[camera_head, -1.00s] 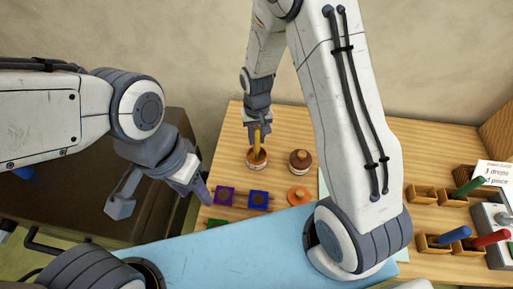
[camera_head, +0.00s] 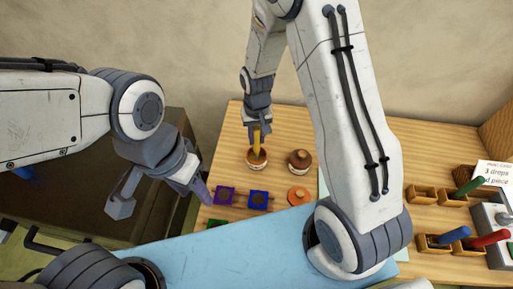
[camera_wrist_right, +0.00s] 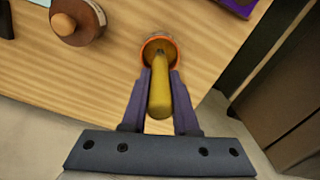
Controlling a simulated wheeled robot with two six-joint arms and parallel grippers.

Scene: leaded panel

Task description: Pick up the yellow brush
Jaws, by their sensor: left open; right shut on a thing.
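The yellow brush (camera_head: 257,143) stands nearly upright with its lower end in a small round pot (camera_head: 257,164) with an orange rim. My right gripper (camera_head: 257,130) is shut on the brush's upper part, above the pot. In the right wrist view the yellow brush (camera_wrist_right: 161,95) sits between the two fingers of my right gripper (camera_wrist_right: 160,80), with the orange-rimmed pot (camera_wrist_right: 159,40) just beyond. The brush's tip is hidden inside the pot. My left gripper (camera_head: 162,200) is open and empty, at the left near the table's left edge.
A brown round pot with a knob (camera_head: 300,160) stands right of the orange-rimmed pot. Purple (camera_head: 225,195) and blue (camera_head: 258,200) square pieces and an orange round one (camera_head: 298,195) lie nearer. Wooden trays (camera_head: 422,195) with coloured handles are at the right.

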